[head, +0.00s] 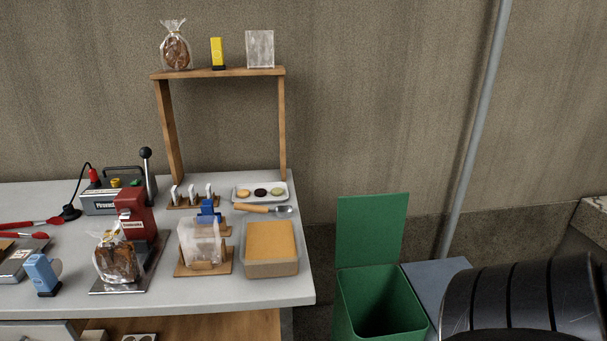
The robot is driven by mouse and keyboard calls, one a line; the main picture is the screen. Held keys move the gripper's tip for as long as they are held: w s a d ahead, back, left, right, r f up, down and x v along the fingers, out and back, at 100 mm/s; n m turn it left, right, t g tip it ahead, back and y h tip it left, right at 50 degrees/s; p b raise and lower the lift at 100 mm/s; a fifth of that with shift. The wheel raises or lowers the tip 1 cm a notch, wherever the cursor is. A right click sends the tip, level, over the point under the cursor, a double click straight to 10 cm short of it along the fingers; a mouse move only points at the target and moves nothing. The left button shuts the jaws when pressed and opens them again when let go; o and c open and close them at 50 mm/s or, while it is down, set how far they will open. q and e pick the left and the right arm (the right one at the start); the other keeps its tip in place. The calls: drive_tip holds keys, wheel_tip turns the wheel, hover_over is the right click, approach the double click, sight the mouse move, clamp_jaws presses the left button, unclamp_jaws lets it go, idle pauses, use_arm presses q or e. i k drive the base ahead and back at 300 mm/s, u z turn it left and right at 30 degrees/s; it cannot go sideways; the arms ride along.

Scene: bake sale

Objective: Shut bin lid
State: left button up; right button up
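A green bin (353,301) stands on the floor to the right of the table. Its green lid (371,229) is open and stands upright at the back of the bin. The dark inside of the bin shows, and its lower part is cut off by the picture's bottom edge. A large black ribbed part of my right arm is at the lower right, close to the camera and just right of the bin. Neither gripper shows in the head view.
The grey table (303,263) beside the bin holds a tray of yellow cake (270,238), a scoop (264,209), a bagged treat (116,260) and a red press (136,216). A wooden shelf (217,73) rises at its back. A blue-grey surface (437,277) lies right of the bin.

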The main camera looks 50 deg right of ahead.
sight(369, 229)
drive_tip(key=i, duration=0.35)
drive_tip(key=z, duration=3.15)
drive_tip(key=i, duration=0.3)
drive_tip(key=z, duration=0.05)
